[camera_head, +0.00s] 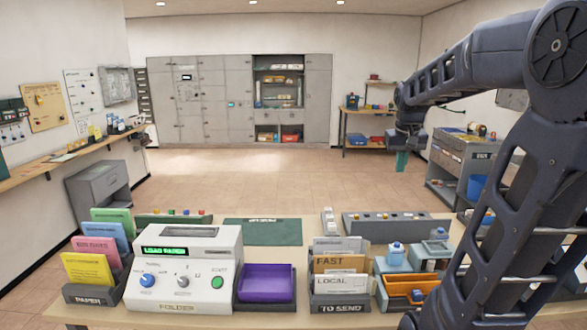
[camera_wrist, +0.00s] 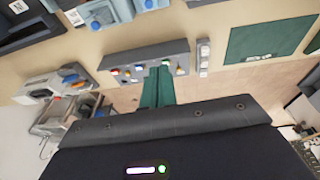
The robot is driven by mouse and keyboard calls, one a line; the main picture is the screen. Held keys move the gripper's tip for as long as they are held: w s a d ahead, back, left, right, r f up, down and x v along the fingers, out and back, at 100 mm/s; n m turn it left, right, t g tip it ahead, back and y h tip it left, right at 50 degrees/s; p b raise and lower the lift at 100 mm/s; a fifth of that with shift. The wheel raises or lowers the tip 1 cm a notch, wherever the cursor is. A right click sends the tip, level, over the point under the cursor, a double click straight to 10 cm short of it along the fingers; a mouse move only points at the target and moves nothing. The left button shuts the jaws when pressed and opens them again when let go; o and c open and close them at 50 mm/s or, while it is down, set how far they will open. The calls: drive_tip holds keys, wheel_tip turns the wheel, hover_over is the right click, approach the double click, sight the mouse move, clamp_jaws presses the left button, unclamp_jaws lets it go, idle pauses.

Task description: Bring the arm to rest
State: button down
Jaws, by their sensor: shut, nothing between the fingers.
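My gripper (camera_head: 402,160) hangs from the end of my arm at the right of the head view, with its green fingers pointing down. It is in the air above and beyond the far edge of the table (camera_head: 190,321). In the wrist view my gripper (camera_wrist: 158,85) shows its green fingers close together with nothing between them. The arm is bent, its upper link reaching over from the right.
On the table are a folder machine (camera_head: 185,268), a purple tray (camera_head: 266,284), a paper rack (camera_head: 97,290), a to-send rack (camera_head: 340,303), a green mat (camera_head: 262,232) and a grey block with knobs (camera_head: 396,225). Open floor (camera_head: 240,170) lies beyond, towards grey cabinets (camera_head: 200,100).

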drive_tip(key=s+a+f+t, duration=0.1)
drive_tip(key=s+a+f, duration=0.1)
drive_tip(key=s, duration=0.6)
drive_tip(key=s+a+f+t, duration=0.1)
drive_tip(key=s+f, duration=0.3)
drive_tip(key=s, duration=0.5)
drive_tip(key=shift+a+f+y, duration=0.2)
drive_tip(key=shift+a+y, duration=0.1)
drive_tip(key=shift+a, duration=0.2)
